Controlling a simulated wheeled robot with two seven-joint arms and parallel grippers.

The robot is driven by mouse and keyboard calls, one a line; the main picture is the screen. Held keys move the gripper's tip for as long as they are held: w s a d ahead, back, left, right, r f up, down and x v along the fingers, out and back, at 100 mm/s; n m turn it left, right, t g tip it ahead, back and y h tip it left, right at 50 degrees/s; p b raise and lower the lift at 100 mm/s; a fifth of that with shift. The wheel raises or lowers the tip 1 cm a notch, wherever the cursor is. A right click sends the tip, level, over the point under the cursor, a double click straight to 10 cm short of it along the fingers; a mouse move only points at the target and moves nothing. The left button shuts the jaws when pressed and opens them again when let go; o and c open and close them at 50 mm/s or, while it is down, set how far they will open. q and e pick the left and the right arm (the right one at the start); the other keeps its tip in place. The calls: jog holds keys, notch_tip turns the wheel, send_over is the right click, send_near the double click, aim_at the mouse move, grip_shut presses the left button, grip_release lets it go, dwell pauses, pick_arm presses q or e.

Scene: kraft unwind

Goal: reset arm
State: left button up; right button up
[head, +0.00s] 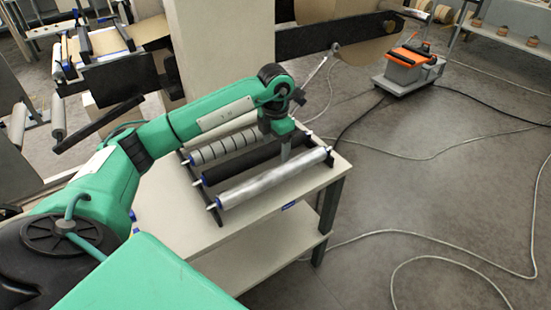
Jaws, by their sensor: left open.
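My left arm, green, comes in from the left and reaches over the table (185,222). My left gripper (285,152) points down above the rack of rollers on the table. It is open, and its fingertips are small in view, close over the black roller (233,166) and the silver roller (268,181). I cannot tell whether it touches either one. No object shows between its fingers. A grey roller with dark bands (222,149) lies behind the black one. My right gripper is not in view.
A pale column (222,45) and a dark horizontal beam (310,38) stand behind the table. An orange and grey machine (408,62) sits on a low cart at the right. Loose cables (440,262) cross the floor, which is otherwise clear right of the table.

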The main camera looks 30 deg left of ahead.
pick_arm(q)
jog(key=shift+r, duration=0.45)
